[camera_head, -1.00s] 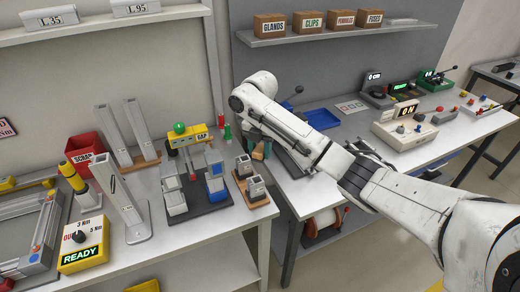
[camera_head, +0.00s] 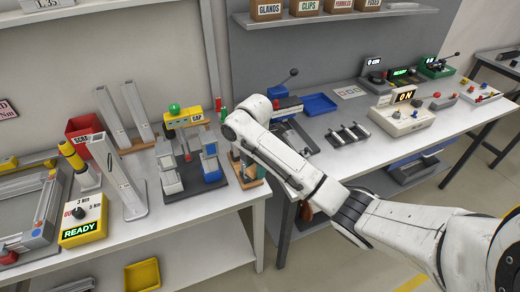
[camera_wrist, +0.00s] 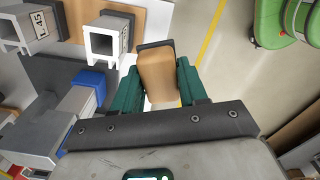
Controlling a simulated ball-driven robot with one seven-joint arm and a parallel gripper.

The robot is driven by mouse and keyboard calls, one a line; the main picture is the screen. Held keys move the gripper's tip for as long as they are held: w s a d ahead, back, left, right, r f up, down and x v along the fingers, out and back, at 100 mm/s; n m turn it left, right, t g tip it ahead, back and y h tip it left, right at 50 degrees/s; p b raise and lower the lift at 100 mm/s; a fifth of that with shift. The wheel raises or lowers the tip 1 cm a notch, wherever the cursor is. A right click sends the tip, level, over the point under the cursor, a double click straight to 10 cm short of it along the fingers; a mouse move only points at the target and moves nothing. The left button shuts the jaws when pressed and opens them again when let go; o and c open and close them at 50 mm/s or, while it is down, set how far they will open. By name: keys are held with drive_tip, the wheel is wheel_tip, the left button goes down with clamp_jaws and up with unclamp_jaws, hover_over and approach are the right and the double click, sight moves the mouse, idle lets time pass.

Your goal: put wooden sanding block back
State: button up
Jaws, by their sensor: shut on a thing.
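The wooden sanding block (camera_wrist: 157,76), tan with a dark grey pad along one end, is between the green fingers of my gripper (camera_wrist: 157,88) in the wrist view. My gripper is shut on it. In the wrist view the block is beside a wooden board (camera_wrist: 153,22) carrying cut profile pieces, with the floor showing to the right. In the head view my gripper is near the right end of the left bench (camera_head: 205,206), largely hidden behind my arm, and the block cannot be made out clearly there.
The profile pieces (camera_wrist: 110,36) stand close to the left of the block. A dark fixture with blue jaws (camera_head: 209,150) is left of my arm. The right bench (camera_head: 335,128) holds a blue tray (camera_head: 320,103) and a rack of bars (camera_head: 347,134). A gap separates the benches.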

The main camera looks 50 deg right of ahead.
drive_tip(key=s+a+f+m, duration=0.4)
drive_tip(key=a+f+m, duration=0.4)
drive_tip(key=a+f, duration=0.4)
drive_tip(key=s+a+f+m, duration=0.4)
drive_tip(key=a+f+m, duration=0.4)
drive_tip(key=a+f, duration=0.4)
drive_tip(key=shift+a, duration=1.15)
drive_tip(key=shift+f, duration=0.1)
